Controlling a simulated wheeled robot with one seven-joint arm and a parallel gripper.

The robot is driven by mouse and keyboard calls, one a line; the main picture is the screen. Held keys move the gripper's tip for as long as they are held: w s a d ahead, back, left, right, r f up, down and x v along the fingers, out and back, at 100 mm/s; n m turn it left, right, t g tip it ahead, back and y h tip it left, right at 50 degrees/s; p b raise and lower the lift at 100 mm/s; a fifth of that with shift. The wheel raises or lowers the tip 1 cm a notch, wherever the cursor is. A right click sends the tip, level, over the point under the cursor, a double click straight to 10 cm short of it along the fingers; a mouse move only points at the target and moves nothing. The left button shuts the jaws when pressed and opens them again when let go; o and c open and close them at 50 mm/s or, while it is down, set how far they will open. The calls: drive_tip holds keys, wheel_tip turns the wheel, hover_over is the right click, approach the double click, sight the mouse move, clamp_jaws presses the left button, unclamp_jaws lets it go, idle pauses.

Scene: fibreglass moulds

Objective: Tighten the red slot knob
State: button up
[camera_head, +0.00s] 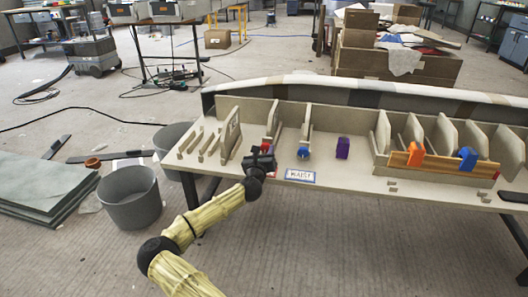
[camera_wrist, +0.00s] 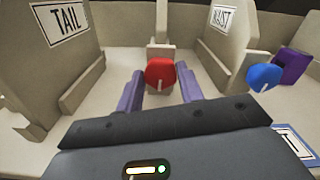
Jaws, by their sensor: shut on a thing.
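The red slot knob (camera_wrist: 160,71) shows in the middle of the wrist view, in front of a beige block. A pale slot line near its lower edge stands about upright. My gripper (camera_wrist: 159,88) has its two purple-grey fingers on either side of the knob, shut on it. In the head view my gripper (camera_head: 262,160) is at the front of the beige mould bench (camera_head: 345,179), and it hides most of the knob.
A blue knob (camera_head: 303,152) and a purple block (camera_head: 342,148) stand to the right of my gripper. Orange (camera_head: 415,154) and blue (camera_head: 467,158) pieces sit on a wooden strip further right. Upright beige dividers (camera_head: 231,132) flank the work spot. Grey buckets (camera_head: 130,198) stand on the floor at left.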

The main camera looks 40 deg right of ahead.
drive_tip(key=shift+m, duration=0.3)
drive_tip(key=m+p, duration=0.2)
drive_tip(key=m, duration=0.2)
drive_tip(key=shift+r, duration=0.1)
drive_tip(key=m+p, duration=0.1)
drive_tip(key=m, duration=0.4)
drive_tip(key=shift+m, duration=0.3)
drive_tip(key=shift+s, duration=0.1)
drive_tip(key=o, duration=1)
drive_tip(key=shift+d, duration=0.1)
drive_tip(key=p+v, duration=0.5)
drive_tip(key=v, duration=1.2)
drive_tip(key=shift+s, duration=0.25)
